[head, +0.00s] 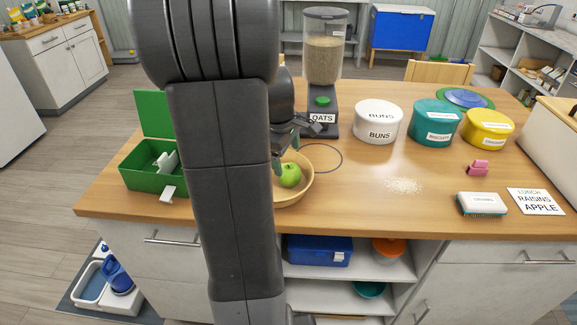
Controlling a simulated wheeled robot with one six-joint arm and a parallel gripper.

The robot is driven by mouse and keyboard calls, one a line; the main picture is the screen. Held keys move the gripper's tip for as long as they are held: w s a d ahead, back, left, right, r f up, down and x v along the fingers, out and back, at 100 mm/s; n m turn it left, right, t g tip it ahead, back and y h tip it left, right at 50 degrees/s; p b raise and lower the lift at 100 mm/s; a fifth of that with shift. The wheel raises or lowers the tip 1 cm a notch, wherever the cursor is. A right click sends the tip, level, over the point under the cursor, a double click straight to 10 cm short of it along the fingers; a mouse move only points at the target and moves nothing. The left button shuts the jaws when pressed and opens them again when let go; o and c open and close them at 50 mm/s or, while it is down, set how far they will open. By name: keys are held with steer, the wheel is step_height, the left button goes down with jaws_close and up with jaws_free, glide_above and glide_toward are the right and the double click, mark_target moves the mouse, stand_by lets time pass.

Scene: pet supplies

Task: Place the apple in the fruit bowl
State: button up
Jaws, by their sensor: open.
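A green apple (290,175) lies inside the wooden fruit bowl (300,191) near the front of the counter. My arm hides the left part of the bowl. My gripper (289,148) is just above the apple and the bowl, its jaws open and partly hidden behind my arm. I cannot tell whether a finger touches the apple.
The oats dispenser (324,60) stands behind the bowl, with the white buns tub (377,121), a teal tub (435,122) and a yellow tub (487,129) to its right. An open green box (150,180) is at left. A brush (482,204) lies at front right.

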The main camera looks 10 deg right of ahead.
steer(key=shift+v, duration=2.3)
